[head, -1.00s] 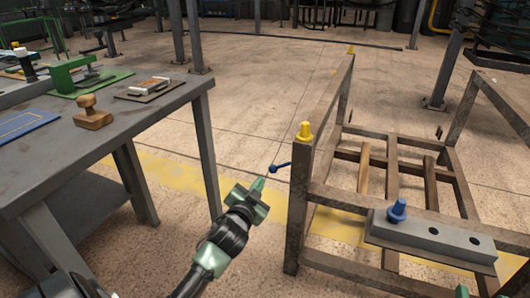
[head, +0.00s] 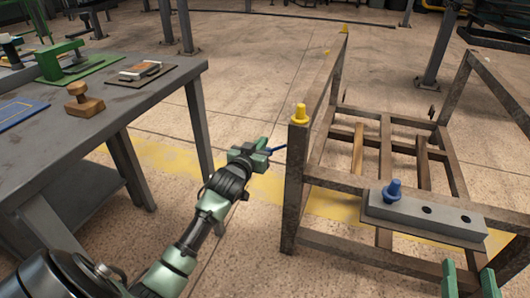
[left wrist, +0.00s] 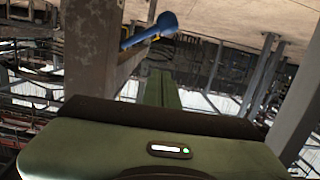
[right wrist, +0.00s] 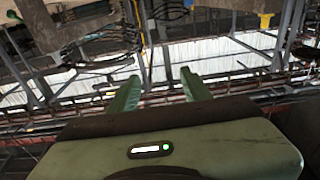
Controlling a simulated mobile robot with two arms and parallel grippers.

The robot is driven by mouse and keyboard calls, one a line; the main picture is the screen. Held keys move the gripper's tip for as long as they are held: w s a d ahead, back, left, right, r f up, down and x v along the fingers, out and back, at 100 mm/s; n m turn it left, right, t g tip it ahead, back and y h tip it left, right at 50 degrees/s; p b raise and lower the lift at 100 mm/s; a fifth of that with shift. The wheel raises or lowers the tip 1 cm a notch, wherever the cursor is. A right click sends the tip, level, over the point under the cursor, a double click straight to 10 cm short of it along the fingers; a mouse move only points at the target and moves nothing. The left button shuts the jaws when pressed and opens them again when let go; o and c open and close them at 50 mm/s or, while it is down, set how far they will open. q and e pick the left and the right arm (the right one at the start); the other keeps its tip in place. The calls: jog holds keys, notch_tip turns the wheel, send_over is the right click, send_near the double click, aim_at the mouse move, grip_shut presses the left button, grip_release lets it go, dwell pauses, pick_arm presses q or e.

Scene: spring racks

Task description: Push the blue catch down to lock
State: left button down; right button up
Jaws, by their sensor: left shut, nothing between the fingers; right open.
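The blue catch (head: 279,149) sticks out to the left from the brown rack's near left post (head: 294,200). Its outer end is hidden by my left gripper in the head view. The left wrist view shows the catch (left wrist: 150,33) as a blue lever with a round knob, just beyond the gripper's shut fingers. My left gripper (head: 262,147) is shut and empty, right at the catch; I cannot tell whether they touch. My right gripper (head: 467,272) is open and empty at the lower right, in front of the grey block. It also shows in the right wrist view (right wrist: 160,88).
A grey block (head: 410,212) with holes and a blue peg (head: 393,190) sits on the rack's front. A yellow cap (head: 299,115) tops the near left post. A grey table (head: 150,105) with a wooden stamp (head: 83,101) stands left. Floor between table and rack is open.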

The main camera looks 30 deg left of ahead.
aim_at(268, 150)
pick_arm(q)
jog(key=w+f, duration=0.1)
jog(key=w+f+b, duration=0.1)
jog(key=f, duration=0.1)
jog(key=f+b, duration=0.1)
jog(key=shift+w+a+f, duration=0.15)
jog(key=shift+w+a, duration=0.1)
jog(key=shift+w, duration=0.15)
pick_arm(e)
jog(key=s+r+t+y, duration=0.1)
jog(key=s+r+t, duration=0.1)
jog(key=r, duration=0.3)
jog(key=s+r+t+y, duration=0.1)
jog(key=s+r+t, duration=0.2)
jog(key=r+t, duration=0.2)
jog(key=shift+s+r+t+y, duration=0.3)
jog(key=shift+r+y, duration=0.1)
jog(key=shift+r, duration=0.35)
pick_arm(q)
jog(key=shift+d+f+n, duration=0.15)
jog(key=shift+f+n, duration=0.45)
jog(key=shift+f, duration=0.25)
pick_arm(e)
jog(key=w+f+g, duration=0.1)
jog(key=w+f+g+h, duration=0.1)
jog(key=shift+w+a+f, duration=0.2)
jog(key=shift+f, duration=0.1)
